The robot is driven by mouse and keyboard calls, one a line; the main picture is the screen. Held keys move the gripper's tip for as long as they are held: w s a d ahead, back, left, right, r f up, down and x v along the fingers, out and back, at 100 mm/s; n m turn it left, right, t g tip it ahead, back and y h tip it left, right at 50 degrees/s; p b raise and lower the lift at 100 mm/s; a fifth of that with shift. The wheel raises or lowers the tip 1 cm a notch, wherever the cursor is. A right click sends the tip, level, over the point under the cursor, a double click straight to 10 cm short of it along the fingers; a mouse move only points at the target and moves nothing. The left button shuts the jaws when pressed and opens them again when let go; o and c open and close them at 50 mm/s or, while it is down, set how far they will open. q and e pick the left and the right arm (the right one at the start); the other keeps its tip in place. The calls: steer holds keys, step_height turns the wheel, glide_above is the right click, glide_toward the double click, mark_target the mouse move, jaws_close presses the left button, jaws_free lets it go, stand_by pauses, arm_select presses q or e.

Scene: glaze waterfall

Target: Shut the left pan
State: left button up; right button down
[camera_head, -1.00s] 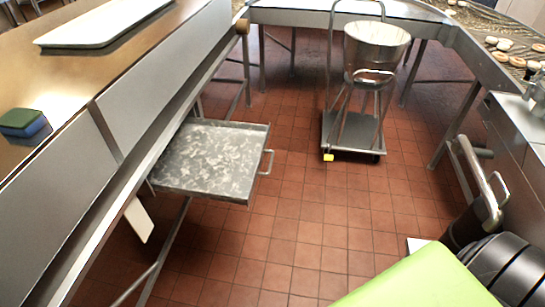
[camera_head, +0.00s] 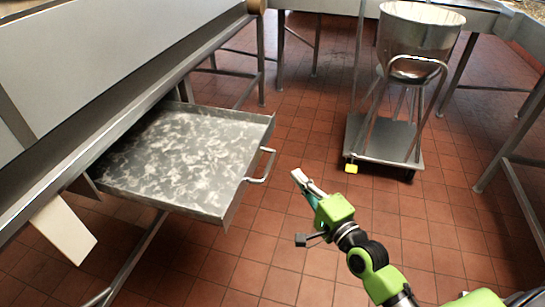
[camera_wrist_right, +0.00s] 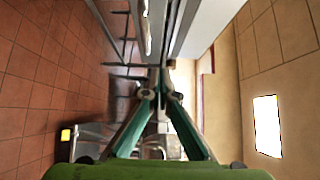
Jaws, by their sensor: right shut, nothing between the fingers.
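The left pan (camera_head: 185,157) is a shallow grey metal tray with whitish smears, pulled out from under the long metal counter on the left. A bar handle (camera_head: 262,165) is on its right-hand front face. My right gripper (camera_head: 298,177) is just right of the handle in the head view, apart from it, with its fingers together and empty. In the right wrist view the gripper's fingers (camera_wrist_right: 161,85) converge to a shut tip. My left gripper is not in view.
A wheeled cart (camera_head: 385,142) with a large metal bowl (camera_head: 420,35) stands at the back right. A pale board (camera_head: 64,232) hangs under the counter (camera_head: 110,55) at left. The red tile floor before the pan is open.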

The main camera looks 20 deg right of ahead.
steer(key=b, duration=0.1)
glide_toward(259, 145)
steer(key=w+d, duration=0.2)
steer(key=w, duration=0.1)
steer(key=shift+w+a+f+b, duration=0.2)
steer(key=shift+w+a+b, duration=0.1)
steer(key=shift+w+a, duration=0.9)
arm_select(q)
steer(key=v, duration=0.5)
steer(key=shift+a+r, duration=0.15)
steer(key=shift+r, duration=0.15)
arm_select(e)
steer(key=shift+w+a, duration=0.25)
